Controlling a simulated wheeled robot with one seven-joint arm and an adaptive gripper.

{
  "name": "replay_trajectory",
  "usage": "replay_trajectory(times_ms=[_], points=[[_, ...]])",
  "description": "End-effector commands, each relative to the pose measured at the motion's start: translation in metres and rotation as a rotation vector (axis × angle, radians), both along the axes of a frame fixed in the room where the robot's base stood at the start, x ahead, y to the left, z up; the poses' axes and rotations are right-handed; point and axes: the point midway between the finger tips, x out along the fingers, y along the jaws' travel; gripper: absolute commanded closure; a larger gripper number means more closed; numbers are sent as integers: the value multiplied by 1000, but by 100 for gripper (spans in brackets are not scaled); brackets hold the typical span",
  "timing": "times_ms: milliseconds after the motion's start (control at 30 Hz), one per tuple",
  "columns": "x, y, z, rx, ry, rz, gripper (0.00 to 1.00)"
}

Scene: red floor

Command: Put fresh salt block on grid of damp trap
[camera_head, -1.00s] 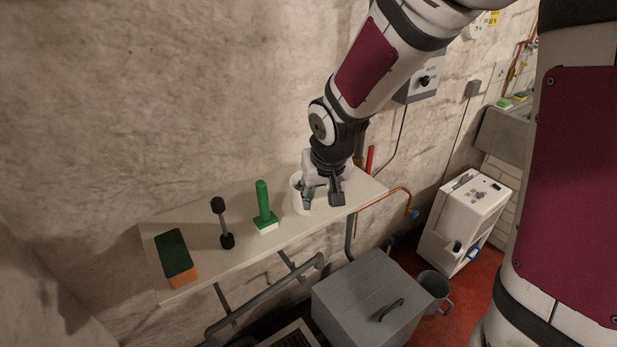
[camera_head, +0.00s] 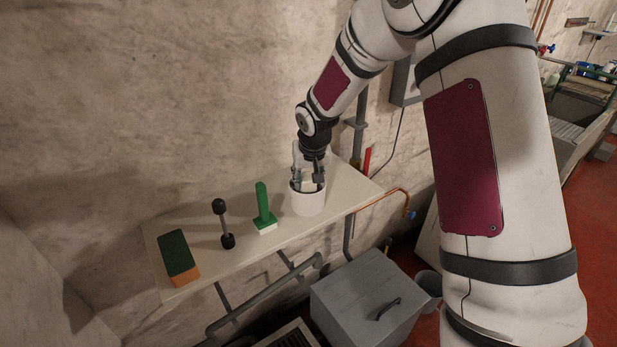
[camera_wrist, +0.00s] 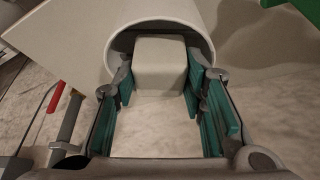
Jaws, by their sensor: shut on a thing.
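My gripper (camera_head: 308,181) is at the white tub (camera_head: 309,203) on the wall shelf, with its fingers pointing down at the tub's mouth. In the wrist view my gripper (camera_wrist: 160,88) is shut on a pale, rounded block (camera_wrist: 160,62), likely the salt block, with one green-padded finger on each side. The block sits within the round rim of the tub (camera_wrist: 112,42). How far it stands clear of the tub's bottom I cannot tell. I cannot make out a damp trap grid for certain; a dark slatted grid (camera_head: 290,338) shows partly at the bottom edge of the head view.
On the shelf (camera_head: 205,262) stand a green-handled brush (camera_head: 263,207), a black-ended bar (camera_head: 223,224) and a green-and-orange sponge (camera_head: 178,256). A grey lidded box (camera_head: 365,298) is below, beside a grey bucket (camera_head: 429,284). Pipes run under the shelf.

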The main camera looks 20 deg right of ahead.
Motion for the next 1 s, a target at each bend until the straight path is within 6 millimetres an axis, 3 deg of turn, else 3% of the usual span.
replay_trajectory(times_ms=[367, 400, 433, 767, 1000], points=[[1, 0, -5, 0, -3, 0, 92], [1, 0, -5, 0, -2, -1, 58], [1, 0, -5, 0, -2, -1, 54], [0, -1, -3, 0, -3, -1, 54], [-9, 0, 24, 0, -6, -1, 54]])
